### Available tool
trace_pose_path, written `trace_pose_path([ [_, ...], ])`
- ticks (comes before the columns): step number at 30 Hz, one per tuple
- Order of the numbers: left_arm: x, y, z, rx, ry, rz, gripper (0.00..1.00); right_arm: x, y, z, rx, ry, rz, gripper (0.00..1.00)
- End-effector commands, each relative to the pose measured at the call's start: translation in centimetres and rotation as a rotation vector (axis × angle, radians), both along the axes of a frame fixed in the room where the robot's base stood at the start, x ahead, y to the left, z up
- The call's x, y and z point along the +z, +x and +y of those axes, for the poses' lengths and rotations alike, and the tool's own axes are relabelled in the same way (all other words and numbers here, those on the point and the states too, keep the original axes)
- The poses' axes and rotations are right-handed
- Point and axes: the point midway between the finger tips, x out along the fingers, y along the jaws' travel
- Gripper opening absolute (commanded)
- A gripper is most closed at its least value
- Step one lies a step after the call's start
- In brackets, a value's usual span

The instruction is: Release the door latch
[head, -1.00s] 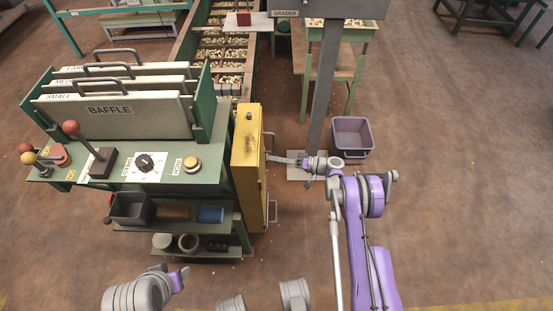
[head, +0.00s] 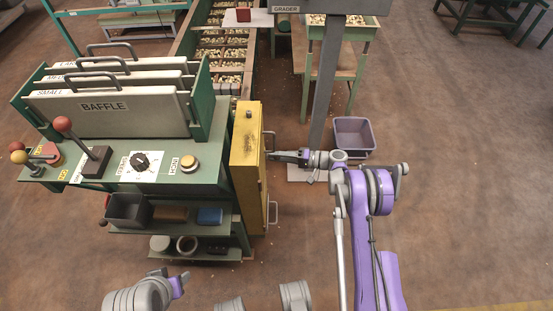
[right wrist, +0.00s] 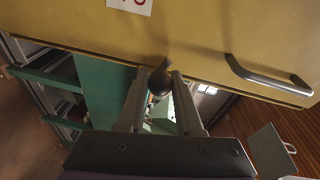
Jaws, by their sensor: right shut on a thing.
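The yellow door (head: 249,145) is the tall panel on the right end of the green control stand in the head view. A dark rounded latch knob (right wrist: 160,82) shows below the yellow door in the right wrist view. My right gripper (right wrist: 160,92) has its two fingers on either side of this knob and is shut on it. In the head view my right gripper (head: 278,155) reaches in from the right against the right side of the yellow door; its fingertips are small there. A grey bar handle (right wrist: 268,78) is fixed to the door, right of the knob.
A grey post (head: 322,95) and a purple bin (head: 353,136) stand just beyond my right gripper. The floor to the right is open.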

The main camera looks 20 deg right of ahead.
Motion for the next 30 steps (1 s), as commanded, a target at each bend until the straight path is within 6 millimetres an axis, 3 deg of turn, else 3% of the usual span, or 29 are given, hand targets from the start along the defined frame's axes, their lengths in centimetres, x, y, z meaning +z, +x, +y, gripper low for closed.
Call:
trace_pose_path([
  [15, -2.5, 0.4, 0.0, 0.000, 0.000, 0.006, 0.50, 0.9, 1.0, -0.4, -0.001, 0.134, 0.470, 0.00],
  [30, -3.9, 0.6, 0.0, 0.000, 0.000, 0.007, 0.50, 1.5, 2.1, -0.7, -0.002, 0.255, 0.887, 0.00],
])
